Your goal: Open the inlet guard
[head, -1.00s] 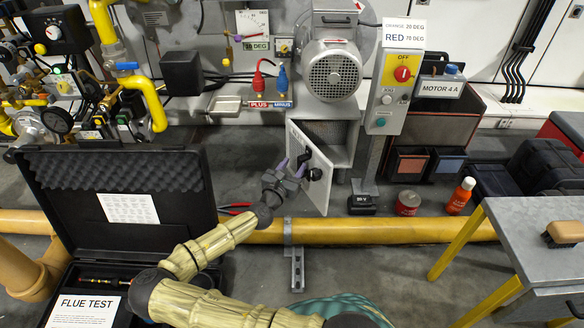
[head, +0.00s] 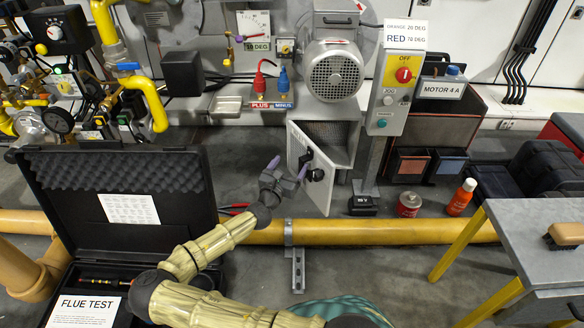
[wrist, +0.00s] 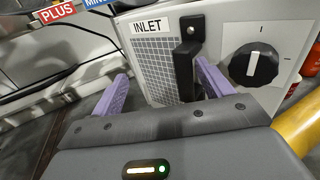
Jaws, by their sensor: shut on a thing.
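The inlet guard (head: 322,193) is a pale hinged panel under the grey blower. It stands swung partway out, and the dark inlet opening shows behind it. In the wrist view, the guard's face (wrist: 150,62) carries an INLET label, a mesh patch and a black upright handle (wrist: 184,70). My gripper (head: 288,168) is at the guard's handle side. In the wrist view my gripper (wrist: 162,88) has the handle between its purple fingers, nearer the right one, and is shut on it. The lower end of the handle is hidden behind the gripper body.
A black dial (wrist: 254,64) sits right of the handle on the guard. The switch post (head: 388,100) stands to the right. A yellow pipe (head: 400,231) crosses the floor below the guard. The open flue test case (head: 115,233) is at left, a grey bench (head: 535,250) at right.

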